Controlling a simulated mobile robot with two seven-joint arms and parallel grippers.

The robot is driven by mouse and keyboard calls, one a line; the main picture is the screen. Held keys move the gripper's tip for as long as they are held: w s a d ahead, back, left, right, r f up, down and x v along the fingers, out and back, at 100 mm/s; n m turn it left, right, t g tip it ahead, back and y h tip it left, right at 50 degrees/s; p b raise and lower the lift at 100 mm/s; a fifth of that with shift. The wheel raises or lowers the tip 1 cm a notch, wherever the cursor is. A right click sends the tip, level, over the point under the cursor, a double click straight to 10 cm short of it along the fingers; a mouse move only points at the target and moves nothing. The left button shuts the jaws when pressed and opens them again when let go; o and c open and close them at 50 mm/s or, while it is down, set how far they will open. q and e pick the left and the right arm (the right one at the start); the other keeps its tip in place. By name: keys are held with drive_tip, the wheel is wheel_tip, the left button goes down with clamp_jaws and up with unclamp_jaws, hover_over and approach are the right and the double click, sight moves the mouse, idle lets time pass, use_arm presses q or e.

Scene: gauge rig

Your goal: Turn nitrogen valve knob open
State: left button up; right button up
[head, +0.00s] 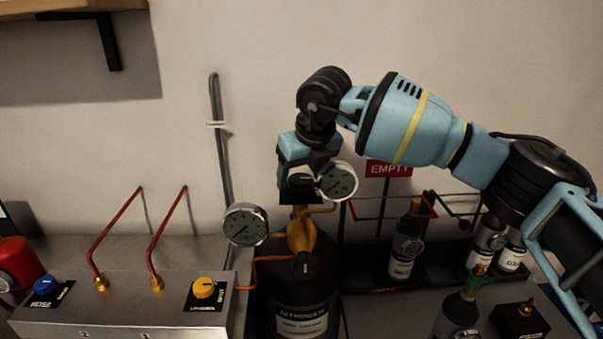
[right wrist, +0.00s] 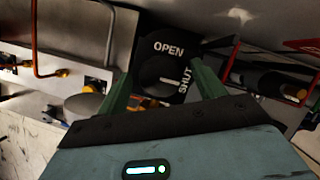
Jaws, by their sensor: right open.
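The nitrogen cylinder (head: 300,303) is dark with a white label and has a brass valve (head: 301,232) on top. Above the valve is a black plate (head: 299,197), marked OPEN and SHUT in the right wrist view (right wrist: 168,49). Its round dark knob (right wrist: 163,77) has a white pointer line aimed towards SHUT. My right gripper (head: 298,179) is open at the knob, and its green fingers (right wrist: 163,92) show on either side of it. Whether they touch the knob is unclear. My left gripper is out of view.
Two round gauges, one left (head: 245,224) and one right (head: 338,181), flank the valve. A metal panel (head: 130,300) with copper pipes, a blue knob (head: 45,285) and a yellow knob (head: 204,288) is at left. Smaller bottles (head: 405,245) stand in a rack at right.

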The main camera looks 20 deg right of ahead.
drive_tip(key=c, duration=1)
